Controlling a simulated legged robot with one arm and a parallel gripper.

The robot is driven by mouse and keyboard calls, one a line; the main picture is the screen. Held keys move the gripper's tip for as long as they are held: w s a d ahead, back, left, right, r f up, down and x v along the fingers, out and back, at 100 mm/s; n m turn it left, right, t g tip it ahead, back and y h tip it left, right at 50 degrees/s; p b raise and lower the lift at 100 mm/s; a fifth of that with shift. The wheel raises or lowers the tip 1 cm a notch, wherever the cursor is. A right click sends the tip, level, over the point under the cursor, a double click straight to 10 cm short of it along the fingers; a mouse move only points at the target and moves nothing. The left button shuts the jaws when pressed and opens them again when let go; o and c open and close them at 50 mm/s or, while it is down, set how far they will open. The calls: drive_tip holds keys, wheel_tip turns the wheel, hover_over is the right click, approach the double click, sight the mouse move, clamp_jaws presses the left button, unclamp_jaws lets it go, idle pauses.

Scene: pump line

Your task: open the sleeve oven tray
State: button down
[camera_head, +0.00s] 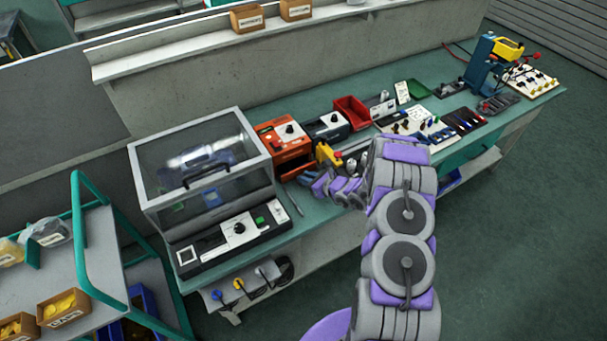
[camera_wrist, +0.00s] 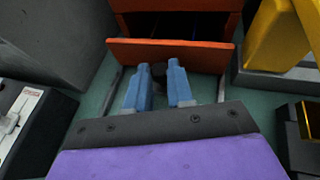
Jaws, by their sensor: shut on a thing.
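The orange sleeve oven (camera_head: 280,138) stands on the bench right of the clear-lidded cabinet. In the wrist view its orange body (camera_wrist: 178,24) is at the top, with a dark opening under it. The tray's orange front (camera_wrist: 126,51) stands out from the body, with a dark gap behind its top edge, so the tray is at least partly out. My gripper (camera_wrist: 165,68) has its blue fingers close together at the tray front, shut on a small dark handle (camera_wrist: 158,71) that they partly hide. In the head view my gripper (camera_head: 318,184) is just in front of the oven.
A clear-lidded cabinet (camera_head: 200,165) and a control panel (camera_head: 230,238) are on the left. A yellow part (camera_head: 327,153) stands close right of the tray. A dark box with a dial (camera_head: 327,124) and a red bin (camera_head: 352,112) are farther right. The floor (camera_head: 500,200) at right is clear.

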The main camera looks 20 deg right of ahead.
drive_tip(key=s+d, duration=0.1)
drive_tip(key=s, duration=0.3)
drive_tip(key=s+d+p, duration=0.1)
drive_tip(key=s, duration=0.2)
drive_tip(key=s+d+p, duration=0.1)
drive_tip(key=s, duration=0.3)
drive_tip(key=shift+s+d, duration=0.1)
drive_tip(key=shift+s, duration=0.2)
drive_tip(key=shift+s+d+p, duration=0.2)
drive_tip(key=shift+s, duration=0.35)
drive_tip(key=shift+s+d+p, duration=0.15)
drive_tip(key=shift+s+p, duration=0.05)
drive_tip(key=shift+s, duration=0.35)
drive_tip(key=c, duration=1.3)
unclamp_jaws()
drive_tip(key=shift+o, duration=0.2)
drive_tip(key=shift+d, duration=0.1)
drive_tip(key=p+v, duration=0.3)
drive_tip(key=v, duration=1.4)
drive_tip(key=shift+s+d+f, duration=0.1)
drive_tip(key=shift+s+f, duration=0.05)
